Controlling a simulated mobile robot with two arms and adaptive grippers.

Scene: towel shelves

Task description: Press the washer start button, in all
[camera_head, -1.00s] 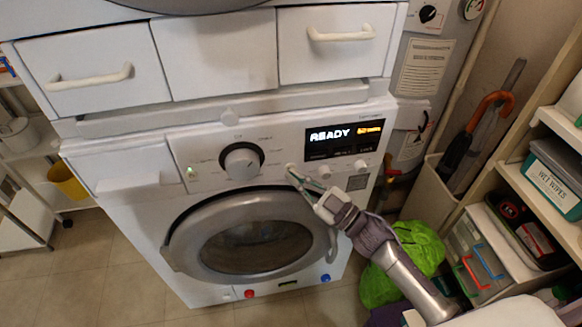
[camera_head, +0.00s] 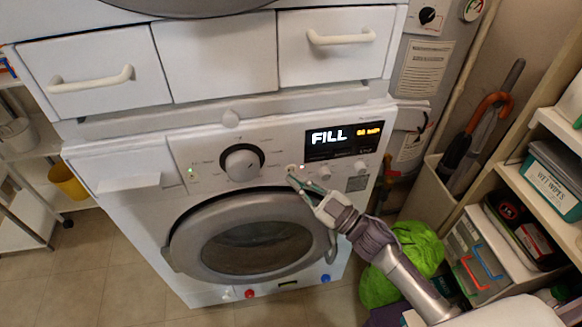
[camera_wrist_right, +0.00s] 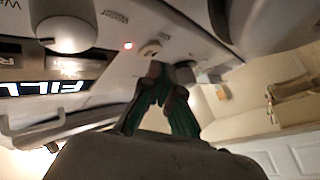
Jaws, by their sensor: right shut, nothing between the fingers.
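The white washer (camera_head: 130,205) has a dark display (camera_head: 345,138) that reads "FILL" with smaller orange text beside it. A large dial (camera_head: 242,162) sits left of the display and a small green light shows further left. My right gripper (camera_head: 292,173) is shut and empty, its tips at the control panel just below and left of the display. In the right wrist view the shut fingertips (camera_wrist_right: 166,74) are close to a small round button (camera_wrist_right: 150,49), with a red light beside it. I cannot tell whether they touch. My left gripper is out of view.
The round washer door (camera_head: 255,245) is closed below the panel. White drawers (camera_head: 92,77) are above. At right are a green bag (camera_head: 405,262), an umbrella holder (camera_head: 436,195) and shelves with a wet wipes box (camera_head: 553,178).

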